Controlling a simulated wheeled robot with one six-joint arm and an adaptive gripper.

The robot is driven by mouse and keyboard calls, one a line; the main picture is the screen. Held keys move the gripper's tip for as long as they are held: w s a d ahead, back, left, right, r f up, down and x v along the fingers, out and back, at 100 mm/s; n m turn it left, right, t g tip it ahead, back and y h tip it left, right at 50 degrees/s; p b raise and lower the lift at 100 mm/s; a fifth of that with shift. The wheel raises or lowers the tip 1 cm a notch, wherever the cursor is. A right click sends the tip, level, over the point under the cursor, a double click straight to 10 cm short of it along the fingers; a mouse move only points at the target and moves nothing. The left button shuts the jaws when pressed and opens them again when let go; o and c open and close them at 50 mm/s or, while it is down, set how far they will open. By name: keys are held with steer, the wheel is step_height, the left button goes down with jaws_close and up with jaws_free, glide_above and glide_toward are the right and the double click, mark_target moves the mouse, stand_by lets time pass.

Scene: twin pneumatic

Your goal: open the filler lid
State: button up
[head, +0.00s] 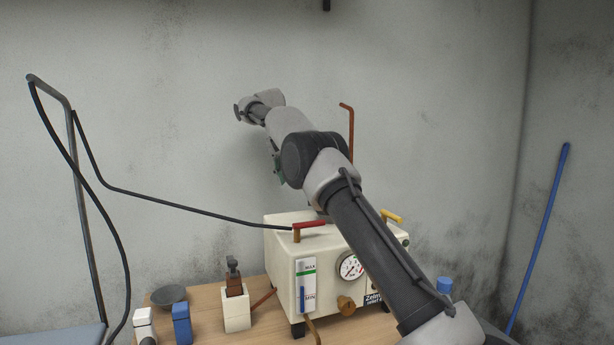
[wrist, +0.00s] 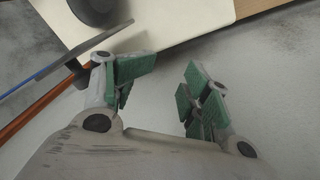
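The cream machine (head: 282,243) stands on the wooden table, with a level gauge (head: 307,285) and a round dial (head: 350,267) on its front. My arm crosses in front of it and hides part of its top. I cannot make out the filler lid for certain in the head view. In the wrist view, a dark round part (wrist: 95,8) shows over the machine's cream top (wrist: 175,18); it may be the lid. My gripper (wrist: 158,92) is open and empty, its green-padded fingers apart, beyond the machine's edge. In the head view only a bit of green (head: 278,168) shows.
A red lever (head: 309,224) and a yellow lever (head: 392,216) sit on the machine. A copper-coloured pipe (head: 347,120) rises behind; an orange rod (wrist: 50,100) shows beside my left finger. A black hose (head: 180,203) runs left. A bowl (head: 169,295) and small blocks stand left.

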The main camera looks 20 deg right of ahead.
steer(key=a, duration=0.4)
steer(key=shift+c, duration=0.3)
